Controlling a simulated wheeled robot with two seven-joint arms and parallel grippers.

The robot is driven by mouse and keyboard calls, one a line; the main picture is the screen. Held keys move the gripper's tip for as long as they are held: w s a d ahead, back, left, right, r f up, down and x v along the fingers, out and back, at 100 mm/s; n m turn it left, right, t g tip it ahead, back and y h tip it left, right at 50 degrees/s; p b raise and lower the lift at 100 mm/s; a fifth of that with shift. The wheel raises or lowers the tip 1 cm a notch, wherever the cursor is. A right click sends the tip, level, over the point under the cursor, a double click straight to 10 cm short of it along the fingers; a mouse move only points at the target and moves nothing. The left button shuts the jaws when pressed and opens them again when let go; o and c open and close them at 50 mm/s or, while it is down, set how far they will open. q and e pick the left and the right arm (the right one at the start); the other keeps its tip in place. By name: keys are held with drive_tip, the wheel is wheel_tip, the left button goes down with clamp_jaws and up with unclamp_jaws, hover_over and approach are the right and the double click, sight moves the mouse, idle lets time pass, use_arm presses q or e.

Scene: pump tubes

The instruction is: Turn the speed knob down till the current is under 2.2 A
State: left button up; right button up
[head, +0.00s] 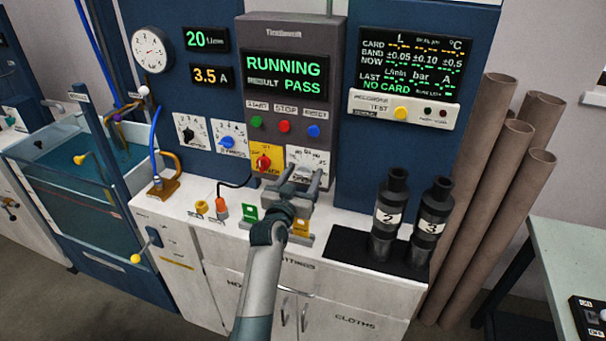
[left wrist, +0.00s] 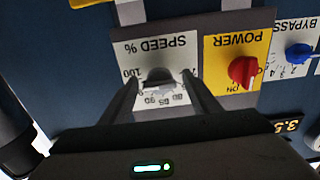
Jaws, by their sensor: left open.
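The current display (head: 211,76) reads 3.5 A in the head view. The white speed panel (head: 309,157) is right of the yellow power panel; my gripper covers most of its lower part. In the left wrist view the panel (left wrist: 160,46) is upside down, marked SPEED %, with its dark grey knob (left wrist: 160,76) in the middle. My left gripper (head: 298,182) is open in front of this panel. In the left wrist view its fingers (left wrist: 163,88) stand either side of the knob; I cannot tell whether they touch it.
The red power knob (head: 264,162) is just left of the speed panel, and the blue bypass knob (head: 227,142) is farther left. The main screen (head: 284,72) reads RUNNING and PASS. Black cylinders (head: 390,215) stand on the bench at right. A water tank (head: 60,160) is at left.

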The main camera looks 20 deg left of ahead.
use_arm(q)
drive_tip(key=c, duration=1.1)
drive_tip(key=shift+o, duration=0.2)
drive_tip(key=shift+n, duration=0.4)
drive_tip(key=shift+n+p, duration=0.7)
drive_tip(key=shift+n, duration=0.4)
drive_tip(key=shift+n+p, duration=0.45)
drive_tip(key=shift+n, duration=0.95)
